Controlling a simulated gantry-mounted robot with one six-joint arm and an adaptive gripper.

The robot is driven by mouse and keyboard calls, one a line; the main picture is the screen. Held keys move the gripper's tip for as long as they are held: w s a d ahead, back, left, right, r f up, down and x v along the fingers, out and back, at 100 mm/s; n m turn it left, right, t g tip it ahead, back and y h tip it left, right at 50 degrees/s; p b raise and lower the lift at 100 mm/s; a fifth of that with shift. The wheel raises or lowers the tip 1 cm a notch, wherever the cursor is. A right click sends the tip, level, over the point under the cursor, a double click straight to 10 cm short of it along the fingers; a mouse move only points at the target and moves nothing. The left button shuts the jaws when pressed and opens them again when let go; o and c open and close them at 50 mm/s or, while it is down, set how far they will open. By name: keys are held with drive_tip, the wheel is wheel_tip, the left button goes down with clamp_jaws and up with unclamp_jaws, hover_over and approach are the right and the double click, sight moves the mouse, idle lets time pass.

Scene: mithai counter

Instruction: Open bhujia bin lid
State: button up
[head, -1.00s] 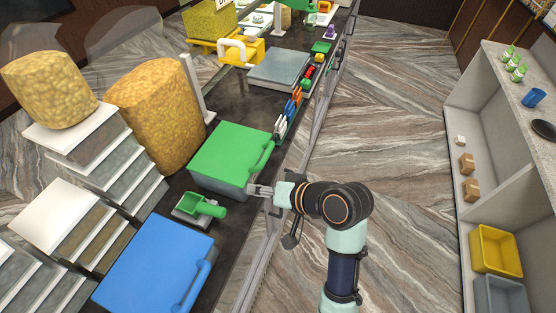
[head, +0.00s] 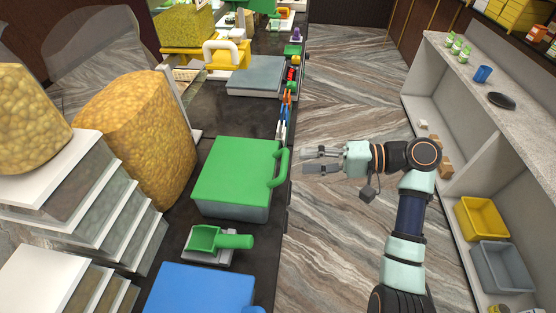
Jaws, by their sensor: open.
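A bin with a flat green lid (head: 233,167) stands on the dark counter in the head view. Its lid is shut, with a green bar handle (head: 280,168) along the right side. A bin with a blue lid (head: 205,290), also shut, is nearer and cut off by the bottom edge. No label naming bhujia is readable on either. My gripper (head: 311,161) is open and empty. Its fingers point left toward the green handle, with a small gap between them in the picture. It appears over the floor side of the counter edge.
A green scoop (head: 219,240) lies on a small tray between the two bins. A grey-lidded bin (head: 255,77) and coloured tools (head: 284,110) are farther back. Tall snack heaps (head: 140,135) and stepped trays crowd the left. Floor (head: 345,240) is open between counter and right shelf (head: 450,120).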

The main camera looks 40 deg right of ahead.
sight(285, 160)
drive_tip(key=x, duration=0.6)
drive_tip(key=shift+w+a+p, duration=0.1)
drive_tip(key=shift+a+p, duration=0.05)
drive_tip(key=shift+p, duration=0.15)
drive_tip(key=shift+c, duration=0.3)
clamp_jaws()
